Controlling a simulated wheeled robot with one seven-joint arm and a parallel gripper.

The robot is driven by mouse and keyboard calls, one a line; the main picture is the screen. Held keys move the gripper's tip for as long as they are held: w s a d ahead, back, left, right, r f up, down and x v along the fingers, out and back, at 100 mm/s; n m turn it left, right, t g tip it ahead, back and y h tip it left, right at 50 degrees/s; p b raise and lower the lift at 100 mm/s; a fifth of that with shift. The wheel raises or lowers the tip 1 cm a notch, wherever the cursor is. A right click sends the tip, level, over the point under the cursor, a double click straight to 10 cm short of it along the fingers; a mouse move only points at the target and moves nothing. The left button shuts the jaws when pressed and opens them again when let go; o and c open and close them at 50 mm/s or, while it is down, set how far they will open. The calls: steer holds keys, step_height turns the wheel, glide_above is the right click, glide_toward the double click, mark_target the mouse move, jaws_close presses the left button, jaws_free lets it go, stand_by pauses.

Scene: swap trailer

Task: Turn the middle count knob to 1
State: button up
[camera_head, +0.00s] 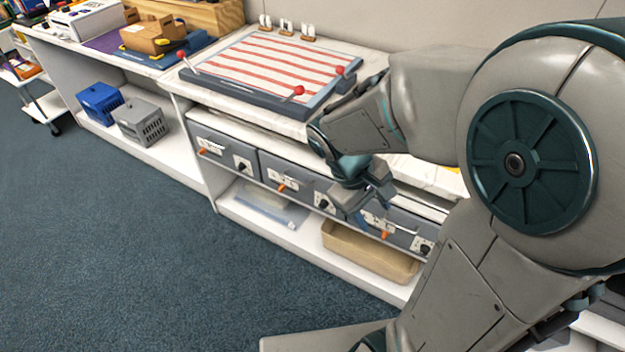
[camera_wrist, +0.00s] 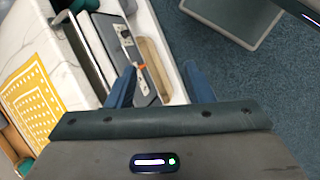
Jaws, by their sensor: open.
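Three grey drawer units sit in a row under the counter, each with a white panel, a dark knob and an orange lever. The middle count knob (camera_head: 323,202) is on the middle drawer (camera_head: 300,187), just left of my gripper. Its pointer setting is too small to read. My gripper (camera_head: 371,202) is open and empty, in front of the row near the middle and right drawers. In the wrist view my gripper (camera_wrist: 158,70) has its two blue fingers apart. A dark knob (camera_wrist: 123,31) and an orange lever (camera_wrist: 141,67) show beyond the left finger; I cannot tell which drawer they belong to.
A red-and-white striped board (camera_head: 275,68) with red-knobbed levers lies on the counter. Blue (camera_head: 99,101) and grey baskets (camera_head: 141,120) stand at left. Carpet in front is clear.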

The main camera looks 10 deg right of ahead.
steer(key=w+f+n+h+b, duration=0.4)
steer(key=w+f+n+h, duration=0.15)
steer(key=f, duration=0.45)
steer(key=n+t+h+b, duration=0.1)
steer(key=n+t+b, duration=0.9)
steer(key=n+t, duration=0.85)
glide_toward(321, 207)
steer(key=w+d+r+n+g, duration=0.1)
steer(key=w, duration=0.1)
steer(key=w+d+n+g+b, duration=0.1)
steer(key=w, duration=0.1)
steer(key=w+d+r+n+g+b, duration=0.1)
steer(key=w+d, duration=0.1)
steer(key=w, duration=0.1)
steer(key=shift+d+r, duration=0.1)
steer(key=shift+r, duration=0.2)
steer(key=c, duration=1)
